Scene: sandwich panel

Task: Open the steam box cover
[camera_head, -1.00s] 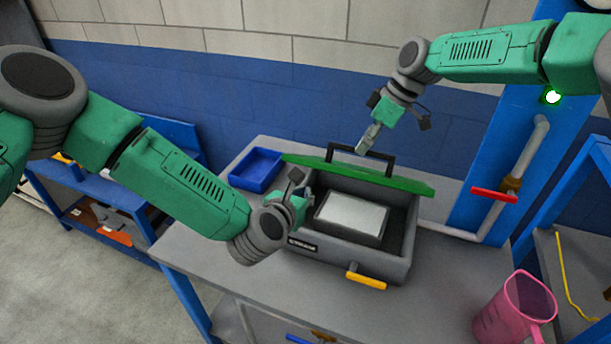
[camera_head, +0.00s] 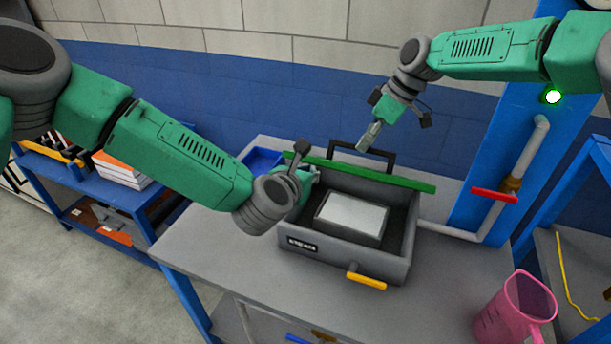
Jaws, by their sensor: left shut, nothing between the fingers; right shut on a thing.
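The grey steam box (camera_head: 345,255) stands on the table with its green-edged cover (camera_head: 400,182) raised at the back, so the inside shows. A pale rectangular block (camera_head: 352,213) sits inside. The cover's black handle (camera_head: 388,160) sticks up behind the green edge. My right gripper (camera_head: 366,143) is shut on the handle near its left end. My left gripper (camera_head: 313,177) is shut and empty by the box's left back corner, close to the left part of the cover. Its fingertips are small here, and I cannot tell whether they touch the cover.
A blue tray (camera_head: 262,160) lies behind my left arm on the table (camera_head: 230,252). A yellow handle (camera_head: 367,281) juts from the box front. A pink jug (camera_head: 515,312) stands at the front right. A pipe with a red valve handle (camera_head: 494,195) is at the right.

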